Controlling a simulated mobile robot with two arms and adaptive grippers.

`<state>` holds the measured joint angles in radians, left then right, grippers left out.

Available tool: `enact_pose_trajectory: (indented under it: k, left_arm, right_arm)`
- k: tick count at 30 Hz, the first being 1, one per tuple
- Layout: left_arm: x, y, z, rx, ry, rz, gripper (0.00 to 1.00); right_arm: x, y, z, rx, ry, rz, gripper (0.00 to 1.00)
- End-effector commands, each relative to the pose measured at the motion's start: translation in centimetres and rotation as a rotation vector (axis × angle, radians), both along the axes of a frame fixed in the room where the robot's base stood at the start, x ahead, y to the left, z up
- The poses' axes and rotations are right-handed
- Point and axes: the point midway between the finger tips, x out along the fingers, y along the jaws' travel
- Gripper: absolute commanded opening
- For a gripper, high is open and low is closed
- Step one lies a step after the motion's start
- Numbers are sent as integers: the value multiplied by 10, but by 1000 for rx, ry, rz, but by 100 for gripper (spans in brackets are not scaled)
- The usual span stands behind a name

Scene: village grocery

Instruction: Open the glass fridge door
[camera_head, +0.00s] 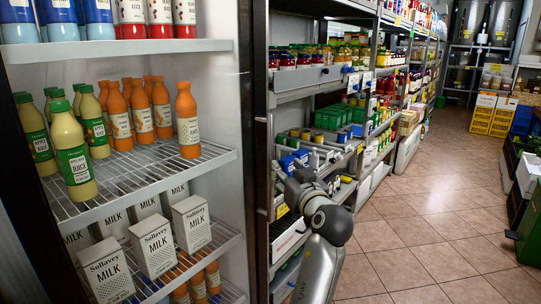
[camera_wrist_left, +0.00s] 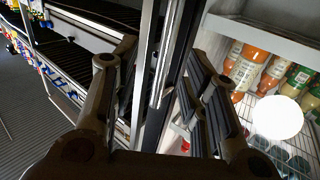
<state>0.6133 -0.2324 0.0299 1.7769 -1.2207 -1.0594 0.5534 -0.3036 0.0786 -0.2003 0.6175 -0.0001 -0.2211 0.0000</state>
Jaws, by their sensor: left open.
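The glass fridge door fills the left of the head view; its dark right frame (camera_head: 261,120) stands upright beside the stocked shelves. The door looks shut, and its clear pane is hard to make out. A thin upright metal handle bar (camera_wrist_left: 168,55) runs along the dark frame in the left wrist view. My left gripper (camera_head: 284,172) is at the frame's right side, partly hidden. In the left wrist view my left gripper (camera_wrist_left: 165,85) is open, with fingers on both sides of the bar and door edge. I cannot tell whether they touch it. My right gripper is not in view.
Behind the pane are juice bottles (camera_head: 117,115) and milk cartons (camera_head: 153,246) on wire shelves. A stocked shelf rack (camera_head: 312,77) stands close to the right of the fridge, near my arm. The tiled aisle floor (camera_head: 440,205) is clear at the right.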

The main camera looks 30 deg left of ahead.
Motion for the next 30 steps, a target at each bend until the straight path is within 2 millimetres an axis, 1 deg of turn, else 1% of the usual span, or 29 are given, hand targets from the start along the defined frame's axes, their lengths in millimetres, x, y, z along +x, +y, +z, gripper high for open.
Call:
enact_pose_trajectory:
  k: [1,2,5,18,24,30]
  left_arm:
    - [-5,4,8,-8,-21,18,41]
    - [-6,6,12,-10,-28,25,41]
    - [-4,14,17,-11,-36,34,41]
    - [45,75,16,-8,-32,31,41]
    - [56,88,15,-9,-32,29,41]
    - [58,90,14,-10,-33,28,41]
  right_arm:
    - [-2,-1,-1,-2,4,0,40]
    - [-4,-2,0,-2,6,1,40]
    - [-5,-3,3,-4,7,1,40]
    - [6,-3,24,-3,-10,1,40]
    - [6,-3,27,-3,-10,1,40]
    - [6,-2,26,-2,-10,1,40]
